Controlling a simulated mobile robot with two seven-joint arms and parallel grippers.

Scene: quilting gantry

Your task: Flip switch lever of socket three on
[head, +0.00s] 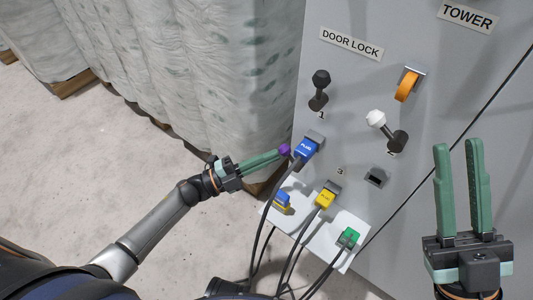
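A grey panel (345,125) carries levers and sockets. A black-knobbed lever (319,90) stands by the mark 1 and a white-knobbed lever (386,130) by the mark 2. A mark 3 (339,171) is printed lower, above a socket with a yellow plug (325,197) in it. A purple knob (285,150) shows at the panel's left edge; its stem is hidden. My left gripper (277,153) has its fingertips at the purple knob; whether it grips it is unclear. My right gripper (457,142) is open and empty, right of the panel's levers.
A blue plug (305,149) sits in a socket beside the purple knob. An empty socket (376,177) is to the right. Cables hang in front. Wrapped pallets (200,60) stand at the left.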

